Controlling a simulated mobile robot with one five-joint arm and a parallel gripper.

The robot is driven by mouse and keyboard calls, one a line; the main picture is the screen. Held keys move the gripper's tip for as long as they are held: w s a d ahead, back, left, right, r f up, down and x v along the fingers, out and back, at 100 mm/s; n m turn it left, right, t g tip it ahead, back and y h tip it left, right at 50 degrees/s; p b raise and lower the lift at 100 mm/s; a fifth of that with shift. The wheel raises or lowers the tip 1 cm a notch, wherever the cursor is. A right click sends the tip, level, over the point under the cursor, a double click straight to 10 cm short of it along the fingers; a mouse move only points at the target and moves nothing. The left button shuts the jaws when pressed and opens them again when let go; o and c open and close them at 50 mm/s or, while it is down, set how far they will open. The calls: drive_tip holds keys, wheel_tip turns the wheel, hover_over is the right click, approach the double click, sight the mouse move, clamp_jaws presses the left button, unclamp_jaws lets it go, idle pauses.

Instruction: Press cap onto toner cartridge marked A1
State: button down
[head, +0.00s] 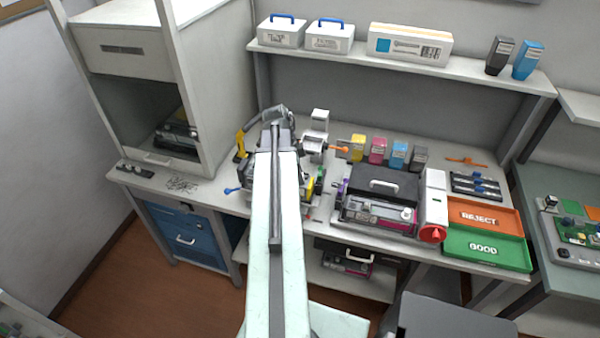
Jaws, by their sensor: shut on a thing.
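My pale green arm reaches from the bottom of the head view over the left part of the bench. It ends in a dark joint near the back. My gripper and anything in it are hidden behind the arm. A dark machine or fixture (312,205) is partly covered by the arm, with a yellow part at its right side. I cannot tell whether a toner cartridge sits in it. A black and magenta toner cartridge (378,214) lies in front of a black case on the bench. No A1 mark is readable, and I cannot pick out the cap.
Several coloured toner bottles (377,150) stand at the bench's back.

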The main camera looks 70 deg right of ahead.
drive_tip(key=shift+f, duration=0.15)
drive_tip(key=c, duration=1.1)
unclamp_jaws()
drive_tip(key=shift+o, duration=1.4)
